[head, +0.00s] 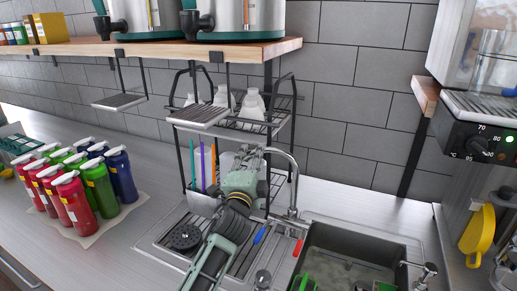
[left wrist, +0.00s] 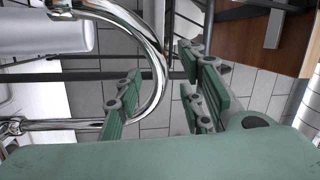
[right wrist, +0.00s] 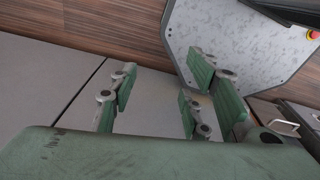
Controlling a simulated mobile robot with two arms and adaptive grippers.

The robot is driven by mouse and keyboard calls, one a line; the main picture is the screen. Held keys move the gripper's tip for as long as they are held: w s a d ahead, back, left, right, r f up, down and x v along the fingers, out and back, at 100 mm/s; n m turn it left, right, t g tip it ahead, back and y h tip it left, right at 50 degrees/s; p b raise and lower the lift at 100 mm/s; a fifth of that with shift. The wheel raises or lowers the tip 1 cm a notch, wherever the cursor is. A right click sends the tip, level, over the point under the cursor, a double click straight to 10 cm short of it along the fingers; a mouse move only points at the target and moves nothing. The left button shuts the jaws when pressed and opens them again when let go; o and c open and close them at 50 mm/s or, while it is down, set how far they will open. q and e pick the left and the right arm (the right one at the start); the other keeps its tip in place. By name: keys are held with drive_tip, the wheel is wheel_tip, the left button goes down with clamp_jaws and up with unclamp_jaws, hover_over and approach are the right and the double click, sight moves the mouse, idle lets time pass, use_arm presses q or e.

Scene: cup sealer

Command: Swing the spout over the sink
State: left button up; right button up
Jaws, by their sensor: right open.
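The chrome spout (head: 293,168) rises behind the drainboard, left of the sink, and its arch bends to the left. The dark sink (head: 365,241) lies to the right of the spout's foot. My left gripper (head: 248,160) is at the spout's left end, in front of the rack. In the left wrist view the curved spout (left wrist: 158,82) shows between the open fingers; I cannot tell if any finger touches it. My right gripper (right wrist: 155,98) is open and empty in the right wrist view, facing a grey surface and a metal plate. It is outside the head view.
A wire rack (head: 284,118) with bottles stands close behind my left gripper. A wooden shelf (head: 150,50) hangs above. The drainboard (head: 160,236) holds a black disc and coloured-handled tools. Several coloured bottles (head: 75,200) stand left. A tap lever (head: 428,270) is right of the sink.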

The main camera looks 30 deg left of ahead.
use_arm(q)
drive_tip(key=x, duration=0.4)
drive_tip(key=shift+f+p, duration=0.2)
drive_tip(key=shift+p, duration=0.2)
clamp_jaws()
drive_tip(key=shift+f, duration=0.1)
